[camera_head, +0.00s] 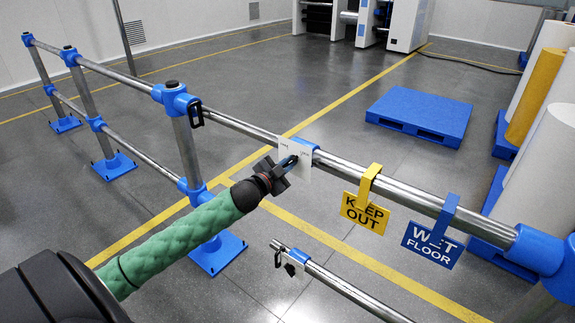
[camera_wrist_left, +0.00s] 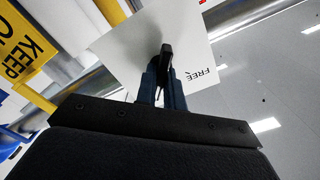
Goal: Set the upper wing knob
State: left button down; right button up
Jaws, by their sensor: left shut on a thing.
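The upper wing knob (camera_wrist_left: 166,58) is small and black, in front of a white plate (camera_head: 305,150) clamped by a blue collar to the upper rail. The plate also fills the top of the left wrist view (camera_wrist_left: 125,45), where the word FREE reads beside the knob. My left gripper (camera_head: 288,163) is at the plate, shut on the knob; its dark blue fingers (camera_wrist_left: 162,88) straddle it in the wrist view. In the head view the gripper mostly hides the knob. My right gripper is not in view.
A yellow KEEP OUT sign (camera_head: 365,212) and blue WET FLOOR sign (camera_head: 432,244) hang right of the gripper.

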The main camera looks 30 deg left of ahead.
pick_arm(q)
jog(key=shift+m, duration=0.4)
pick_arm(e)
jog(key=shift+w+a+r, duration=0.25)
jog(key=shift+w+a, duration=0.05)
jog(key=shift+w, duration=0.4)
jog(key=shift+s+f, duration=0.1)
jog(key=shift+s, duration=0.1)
pick_arm(q)
jog(key=c, duration=1.5)
grip_release()
jog(key=shift+c, duration=0.2)
jog(key=shift+o, duration=0.2)
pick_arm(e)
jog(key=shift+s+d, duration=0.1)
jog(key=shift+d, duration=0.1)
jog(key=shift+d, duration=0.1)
